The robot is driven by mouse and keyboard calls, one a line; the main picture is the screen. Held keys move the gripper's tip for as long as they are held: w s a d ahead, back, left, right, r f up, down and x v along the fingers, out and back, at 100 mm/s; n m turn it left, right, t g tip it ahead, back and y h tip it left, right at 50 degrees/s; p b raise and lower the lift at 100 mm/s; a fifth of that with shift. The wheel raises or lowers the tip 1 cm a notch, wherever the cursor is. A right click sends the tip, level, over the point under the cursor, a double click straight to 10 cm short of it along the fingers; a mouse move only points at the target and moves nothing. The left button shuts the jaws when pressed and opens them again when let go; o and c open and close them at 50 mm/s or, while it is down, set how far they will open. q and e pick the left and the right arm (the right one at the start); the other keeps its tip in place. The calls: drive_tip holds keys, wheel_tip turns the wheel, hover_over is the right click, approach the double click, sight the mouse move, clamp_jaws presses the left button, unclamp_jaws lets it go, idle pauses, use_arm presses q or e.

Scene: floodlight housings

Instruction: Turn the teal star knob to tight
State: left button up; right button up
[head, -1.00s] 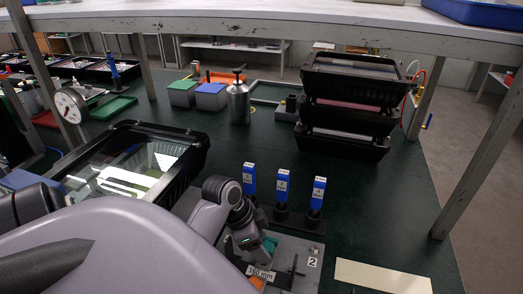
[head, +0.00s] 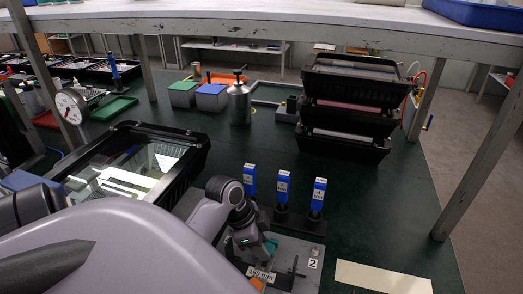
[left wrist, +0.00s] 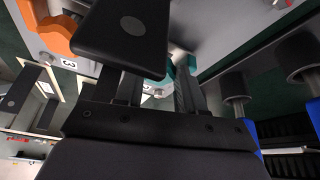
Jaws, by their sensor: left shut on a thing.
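The teal star knob (head: 271,244) shows only in part in the head view, on the grey plate (head: 300,252) at the front of the bench. My left gripper (head: 262,247) is at the knob, mostly hidden by its own wrist. In the left wrist view, bits of teal (left wrist: 165,76) show between and behind the fingers, and a large black finger pad covers most of the knob. The left gripper is shut on the knob. The knob's angle cannot be read. My right gripper is not in view.
Three blue-topped tools (head: 283,187) stand upright in a holder just behind the plate. An orange part (left wrist: 62,34) is nearby in the left wrist view. A black-framed housing (head: 190,160) lies left; stacked housings (head: 345,115) stand back right. A cream strip (head: 382,277) lies front right.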

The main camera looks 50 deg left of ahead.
use_arm(q)
drive_tip(key=o, duration=1)
drive_tip(key=shift+o, duration=0.2)
drive_tip(key=shift+d, duration=0.1)
